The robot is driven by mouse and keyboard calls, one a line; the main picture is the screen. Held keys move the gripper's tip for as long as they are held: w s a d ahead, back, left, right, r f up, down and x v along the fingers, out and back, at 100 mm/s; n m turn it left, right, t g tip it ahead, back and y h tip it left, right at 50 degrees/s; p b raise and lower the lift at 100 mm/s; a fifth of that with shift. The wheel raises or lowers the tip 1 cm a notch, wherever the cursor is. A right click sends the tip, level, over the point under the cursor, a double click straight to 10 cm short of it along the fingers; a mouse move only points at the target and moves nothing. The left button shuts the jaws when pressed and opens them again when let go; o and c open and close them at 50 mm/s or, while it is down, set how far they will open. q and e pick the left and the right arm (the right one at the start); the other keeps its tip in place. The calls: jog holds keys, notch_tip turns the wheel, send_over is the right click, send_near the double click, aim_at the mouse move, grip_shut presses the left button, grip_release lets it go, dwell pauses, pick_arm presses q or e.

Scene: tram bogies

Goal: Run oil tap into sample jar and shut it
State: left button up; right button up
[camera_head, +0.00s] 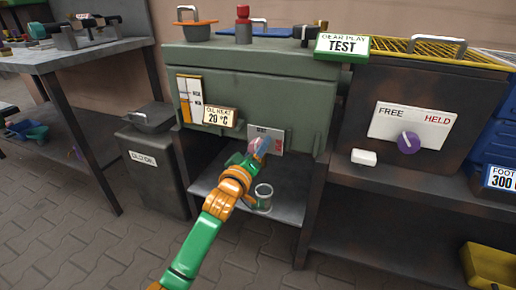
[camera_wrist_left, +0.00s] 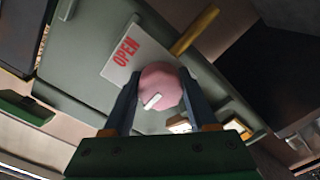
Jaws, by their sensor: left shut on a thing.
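The oil tap's pink round knob (camera_wrist_left: 160,86) has a white pointer mark on its lower left part in the left wrist view. My left gripper (camera_wrist_left: 157,103) is shut on this knob, one finger on each side. In the head view my left gripper (camera_head: 261,147) is at the tap plate (camera_head: 276,133) on the green tank and mostly hides the knob. The plate also shows in the left wrist view (camera_wrist_left: 123,62), with OPEN in red. A brass spout (camera_wrist_left: 195,30) shows beside it. The clear sample jar (camera_head: 264,198) stands upright on the shelf below; I cannot tell if oil runs. My right gripper is out of view.
The green tank (camera_head: 255,75) bears a 20 °C label (camera_head: 220,117). A grey lidded bin (camera_head: 152,165) stands to its left. At right is a dark box with a FREE/HELD plate (camera_head: 411,122) and purple knob (camera_head: 408,143). The shelf (camera_head: 289,209) around the jar is mostly clear.

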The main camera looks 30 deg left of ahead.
pick_arm(q)
jog(key=shift+r+p, duration=0.15)
jog(key=shift+p, duration=0.15)
jog(key=m+p, duration=0.3)
jog(key=shift+r, duration=0.15)
jog(key=shift+m+p, duration=0.3)
jog(key=shift+m, duration=0.2)
jog(key=shift+f, duration=0.25)
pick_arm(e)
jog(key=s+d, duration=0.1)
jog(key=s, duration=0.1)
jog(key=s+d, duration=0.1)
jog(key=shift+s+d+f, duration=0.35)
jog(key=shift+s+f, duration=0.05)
pick_arm(q)
jog(key=o, duration=1.4)
jog(key=shift+c, duration=0.2)
